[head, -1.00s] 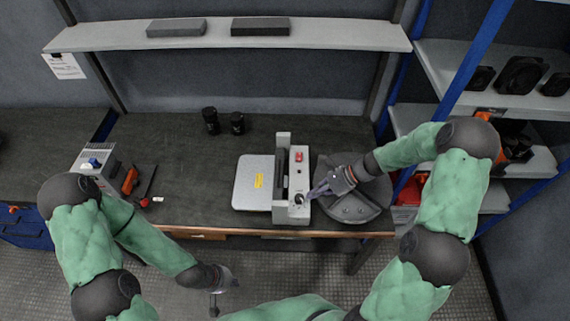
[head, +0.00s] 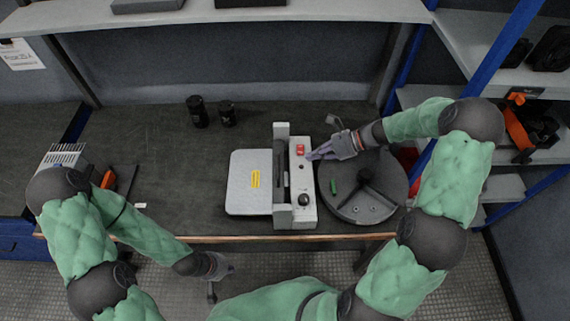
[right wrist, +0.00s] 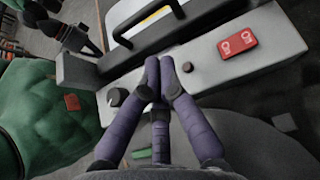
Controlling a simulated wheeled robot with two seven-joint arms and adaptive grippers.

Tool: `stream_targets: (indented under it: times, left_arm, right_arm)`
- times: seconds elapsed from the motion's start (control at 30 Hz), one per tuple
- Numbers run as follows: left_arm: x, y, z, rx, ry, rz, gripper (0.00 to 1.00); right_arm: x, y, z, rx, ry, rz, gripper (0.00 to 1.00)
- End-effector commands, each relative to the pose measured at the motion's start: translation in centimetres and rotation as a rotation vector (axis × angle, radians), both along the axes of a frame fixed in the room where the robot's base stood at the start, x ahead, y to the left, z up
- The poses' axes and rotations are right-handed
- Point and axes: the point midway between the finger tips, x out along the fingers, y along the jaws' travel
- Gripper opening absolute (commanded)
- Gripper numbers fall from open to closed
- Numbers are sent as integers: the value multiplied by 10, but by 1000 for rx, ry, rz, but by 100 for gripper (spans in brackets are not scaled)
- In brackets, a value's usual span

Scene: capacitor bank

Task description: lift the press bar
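The dark press bar (head: 279,168) lies between two upright end plates of the light grey press machine (head: 303,218). It appears lowered. In the right wrist view the bar (right wrist: 190,32) runs diagonally just beyond my fingertips. My right gripper (head: 312,155) is over the machine's right side, near the red switch (head: 300,149). In the right wrist view its purple fingers (right wrist: 160,80) are drawn together with nothing seen between them, between the black knob (right wrist: 118,96) and the red switch (right wrist: 237,44). My left gripper (head: 213,285) hangs in front of the table edge, its fingers unclear.
A pale plate with a yellow label (head: 240,190) adjoins the machine's left. A round grey disc (head: 385,205) with a green piece (head: 333,187) lies at right. Two black cylinders (head: 198,112) stand behind. The table's left middle is clear.

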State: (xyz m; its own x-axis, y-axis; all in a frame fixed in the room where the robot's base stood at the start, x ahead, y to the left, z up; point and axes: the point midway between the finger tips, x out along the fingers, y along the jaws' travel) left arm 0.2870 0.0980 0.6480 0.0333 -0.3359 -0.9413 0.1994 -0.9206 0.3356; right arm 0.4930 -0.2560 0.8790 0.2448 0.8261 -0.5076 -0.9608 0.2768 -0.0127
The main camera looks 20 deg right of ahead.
Motion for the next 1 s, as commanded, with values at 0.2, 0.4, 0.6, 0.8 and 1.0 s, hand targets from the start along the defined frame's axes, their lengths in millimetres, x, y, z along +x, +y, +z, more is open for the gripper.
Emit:
stream_targets:
  times: [0.2,0.4,0.6,0.8,1.0]
  left_arm:
    - [0,0,0,0,0,0,0]
    - [0,0,-1,0,0,0,0]
    - [0,0,-8,0,0,0,0]
    - [0,0,-21,0,0,0,0]
    - [0,0,-31,0,0,0,0]
  right_arm:
    - [0,0,0,-1,-1,0,0]
    - [0,1,-1,0,-1,1,0]
    - [4,16,-12,0,0,4,0]
    - [12,45,-30,0,1,4,0]
    - [20,69,-45,-1,0,3,0]
